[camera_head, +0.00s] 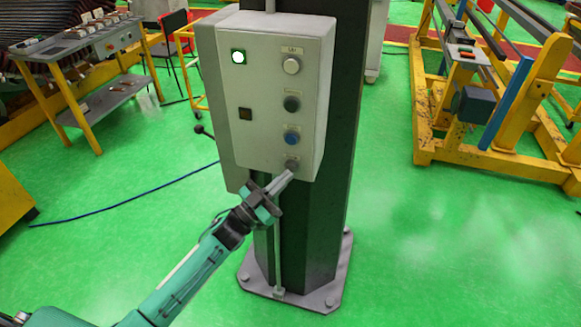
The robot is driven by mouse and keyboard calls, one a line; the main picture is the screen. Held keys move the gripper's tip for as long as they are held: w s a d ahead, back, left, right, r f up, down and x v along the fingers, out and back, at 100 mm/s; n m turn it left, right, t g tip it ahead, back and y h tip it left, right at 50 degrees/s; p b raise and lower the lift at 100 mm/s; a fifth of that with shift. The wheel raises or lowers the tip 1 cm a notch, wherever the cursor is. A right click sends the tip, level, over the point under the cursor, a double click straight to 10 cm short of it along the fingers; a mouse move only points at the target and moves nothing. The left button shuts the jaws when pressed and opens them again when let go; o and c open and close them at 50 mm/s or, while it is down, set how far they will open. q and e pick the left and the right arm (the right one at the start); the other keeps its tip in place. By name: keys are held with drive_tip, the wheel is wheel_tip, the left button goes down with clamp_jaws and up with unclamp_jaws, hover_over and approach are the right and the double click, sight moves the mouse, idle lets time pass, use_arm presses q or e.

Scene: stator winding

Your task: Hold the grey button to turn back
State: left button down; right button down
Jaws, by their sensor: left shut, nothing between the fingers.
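The light grey control box (262,120) is fixed to a dark column. Its right side has a vertical row of buttons: a white one (291,65) at the top, a dark one (292,103), a blue one (292,137) and the grey button (292,164) at the bottom. My left gripper (289,174) comes up from the lower left, shut and empty. Its fingertips are at the lower edge of the grey button. I cannot tell whether they touch or press it. My right gripper is not in view.
A lit white-green lamp (238,57) and a dark square (245,114) are on the box's left side. The column stands on a bolted base plate (325,290). A yellow frame (431,140) stands at right, a work table (75,40) at upper left. Green floor is open on both sides.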

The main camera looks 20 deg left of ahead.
use_arm(q)
drive_tip(key=shift+s, duration=0.2)
drive_tip(key=shift+s, duration=0.1)
drive_tip(key=s+p, duration=0.1)
drive_tip(key=s, duration=0.3)
drive_tip(key=shift+s+a+p, duration=0.1)
drive_tip(key=shift+s+p, duration=0.3)
idle(0.8)
